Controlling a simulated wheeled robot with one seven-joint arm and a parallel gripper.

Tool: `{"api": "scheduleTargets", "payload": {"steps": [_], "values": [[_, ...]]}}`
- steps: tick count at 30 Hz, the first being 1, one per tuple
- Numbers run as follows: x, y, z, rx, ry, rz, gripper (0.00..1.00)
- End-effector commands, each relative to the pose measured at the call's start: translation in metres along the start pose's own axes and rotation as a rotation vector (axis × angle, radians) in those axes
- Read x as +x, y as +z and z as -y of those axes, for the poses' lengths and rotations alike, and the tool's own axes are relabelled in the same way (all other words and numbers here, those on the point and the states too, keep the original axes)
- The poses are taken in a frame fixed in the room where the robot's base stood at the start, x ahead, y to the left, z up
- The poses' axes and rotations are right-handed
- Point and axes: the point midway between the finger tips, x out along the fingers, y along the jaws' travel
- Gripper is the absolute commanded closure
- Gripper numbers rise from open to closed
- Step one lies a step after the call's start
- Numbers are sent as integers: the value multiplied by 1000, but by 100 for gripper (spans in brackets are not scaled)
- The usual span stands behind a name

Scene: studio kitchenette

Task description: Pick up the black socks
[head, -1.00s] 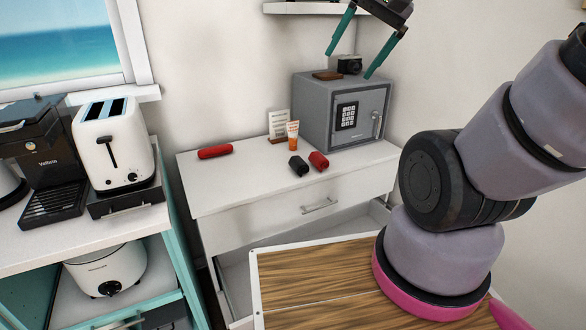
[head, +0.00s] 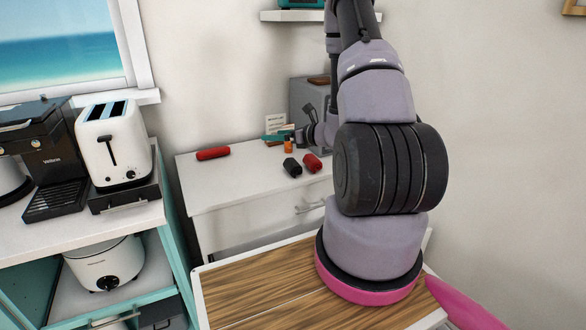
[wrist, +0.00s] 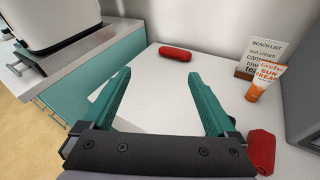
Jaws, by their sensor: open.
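The black socks, a small dark roll (head: 292,167), lie on the white dresser top (head: 225,178) beside the red socks (head: 312,162). In the wrist view the black socks do not show; my gripper's body may hide them. The red socks show there at the lower right (wrist: 262,150). My gripper (wrist: 160,73) is open and empty, its teal fingers spread over the white top. In the head view it is small, behind the rolls near the safe, and partly hidden by my arm.
A red cylinder (head: 213,153) lies at the dresser's back left. A sunscreen tube (wrist: 265,82) and a beach list card (wrist: 260,58) stand near a grey safe (head: 305,98) at the back right. A toaster (head: 113,145) stands on the left counter. The dresser's front left is clear.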

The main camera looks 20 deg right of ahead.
Motion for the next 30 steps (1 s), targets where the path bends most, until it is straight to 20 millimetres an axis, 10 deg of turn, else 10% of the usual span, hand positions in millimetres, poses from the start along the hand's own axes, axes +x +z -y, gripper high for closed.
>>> {"api": "scheduleTargets", "payload": {"steps": [3, 10, 30], "values": [[-14, -66, 48, 137, -196, -12, 8], [-45, -143, 93, 255, -439, -34, 8], [14, -159, 132, 268, -480, -37, 8]]}}
